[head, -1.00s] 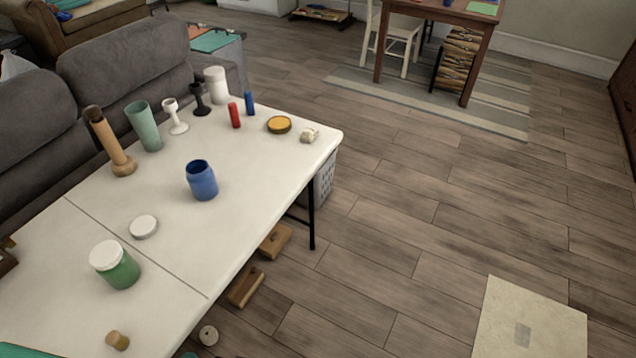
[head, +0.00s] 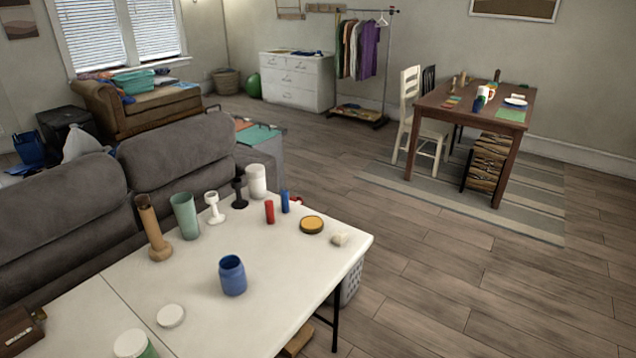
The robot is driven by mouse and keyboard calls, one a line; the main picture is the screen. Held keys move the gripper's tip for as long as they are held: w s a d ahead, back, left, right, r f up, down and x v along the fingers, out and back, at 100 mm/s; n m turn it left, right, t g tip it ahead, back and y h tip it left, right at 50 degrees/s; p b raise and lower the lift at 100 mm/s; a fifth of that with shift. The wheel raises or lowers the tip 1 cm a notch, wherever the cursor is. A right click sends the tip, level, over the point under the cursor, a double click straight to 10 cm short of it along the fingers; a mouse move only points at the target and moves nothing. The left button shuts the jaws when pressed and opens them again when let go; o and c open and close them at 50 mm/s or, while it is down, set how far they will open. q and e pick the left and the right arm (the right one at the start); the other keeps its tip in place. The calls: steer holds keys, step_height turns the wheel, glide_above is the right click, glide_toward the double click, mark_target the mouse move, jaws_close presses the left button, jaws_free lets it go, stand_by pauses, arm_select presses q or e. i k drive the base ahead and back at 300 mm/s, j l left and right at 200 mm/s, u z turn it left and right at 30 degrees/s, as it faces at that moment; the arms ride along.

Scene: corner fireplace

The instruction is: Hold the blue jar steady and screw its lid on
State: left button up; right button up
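The blue jar (head: 232,277) stands upright and open-topped on the white table (head: 275,321). A round white lid (head: 171,316) lies flat on the table to the left of the blue jar and nearer to me, apart from it. A green jar with a white lid on top (head: 131,345) is partly cut off at the bottom edge. Neither of my grippers shows in the head view.
Along the table's sofa side stand a wooden pepper mill (head: 153,229), a green tumbler (head: 185,216), candle holders and a white canister (head: 257,181). Red and blue cylinders and a yellow-topped tin (head: 312,225) are farther right. A grey sofa (head: 165,156) borders the table; floor on the right is open.

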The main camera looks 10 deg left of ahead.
mark_target(232, 273)
steer(key=u, duration=1.5)
